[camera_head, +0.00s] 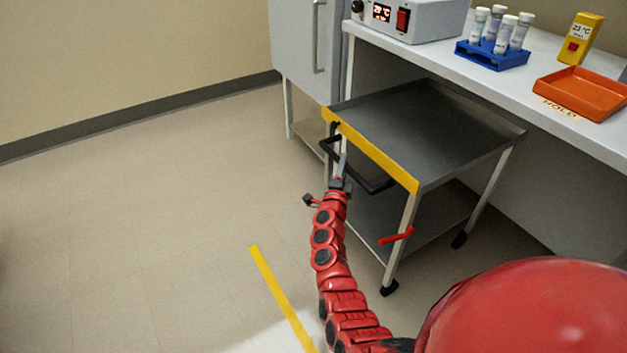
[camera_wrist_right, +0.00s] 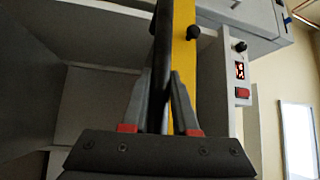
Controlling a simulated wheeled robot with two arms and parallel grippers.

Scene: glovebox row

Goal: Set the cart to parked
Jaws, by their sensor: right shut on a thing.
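The cart (camera_head: 425,130) is a grey metal trolley with a yellow strip on its near edge and a lower shelf. It stands partly under the bench. Its black push handle (camera_head: 378,187) sticks out below the yellow strip. My right gripper (camera_head: 342,160) is at the handle's left part. In the right wrist view the handle (camera_wrist_right: 163,60) runs between the two fingers of my right gripper (camera_wrist_right: 160,105), which is shut on it. A red lever (camera_head: 397,236) sits on the cart's near right leg, above a black caster (camera_head: 389,287). My left gripper is out of view.
The bench (camera_head: 440,58) holds a grey device (camera_head: 425,20), a blue tube rack (camera_head: 492,56), a yellow meter (camera_head: 581,38) and an orange tray (camera_head: 585,92). A grey cabinet (camera_head: 297,45) stands behind left. A yellow floor line (camera_head: 280,293) lies front left. The left floor is clear.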

